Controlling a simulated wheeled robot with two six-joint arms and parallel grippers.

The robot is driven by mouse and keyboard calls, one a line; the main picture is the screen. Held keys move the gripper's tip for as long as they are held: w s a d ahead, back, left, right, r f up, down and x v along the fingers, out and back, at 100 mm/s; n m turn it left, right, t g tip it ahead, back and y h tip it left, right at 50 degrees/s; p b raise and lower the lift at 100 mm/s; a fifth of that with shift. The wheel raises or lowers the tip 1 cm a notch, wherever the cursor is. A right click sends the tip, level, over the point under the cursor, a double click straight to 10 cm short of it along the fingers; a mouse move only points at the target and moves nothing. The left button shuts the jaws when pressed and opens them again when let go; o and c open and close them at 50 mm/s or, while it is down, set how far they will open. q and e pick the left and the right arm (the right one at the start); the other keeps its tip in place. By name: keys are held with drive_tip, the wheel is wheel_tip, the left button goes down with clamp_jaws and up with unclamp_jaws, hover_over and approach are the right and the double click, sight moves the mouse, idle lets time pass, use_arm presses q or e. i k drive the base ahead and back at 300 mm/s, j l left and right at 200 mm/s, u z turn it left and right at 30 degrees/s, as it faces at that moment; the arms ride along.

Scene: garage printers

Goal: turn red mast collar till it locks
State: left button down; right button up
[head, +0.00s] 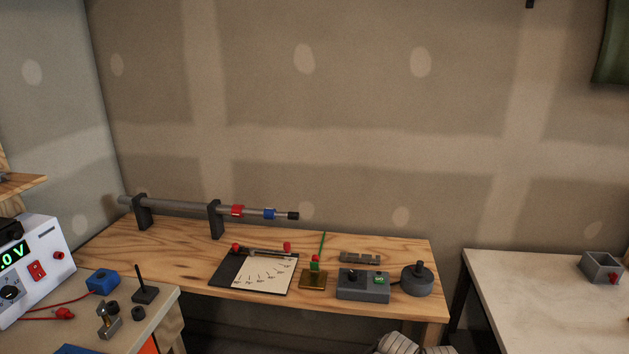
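The red mast collar (237,210) sits around a grey horizontal mast (180,205) near its right part. A blue collar (269,213) is around the mast further right, apart from the red one, and a black cap (293,215) is on the mast's right end. Two dark upright brackets, left (142,212) and right (215,219), hold the mast above the back of a wooden bench. The red collar is just right of the right bracket. Whether it is locked is too small to tell.
On the wooden bench (190,258) are a dial board (266,273), a brass block with a green rod (313,280), a grey control box (363,286) and a round dark knob (417,280). A side table with a power supply (35,265) is front left; a pale table (530,300) is right.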

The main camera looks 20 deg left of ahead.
sight(236, 210)
drive_tip(key=u, duration=1.65)
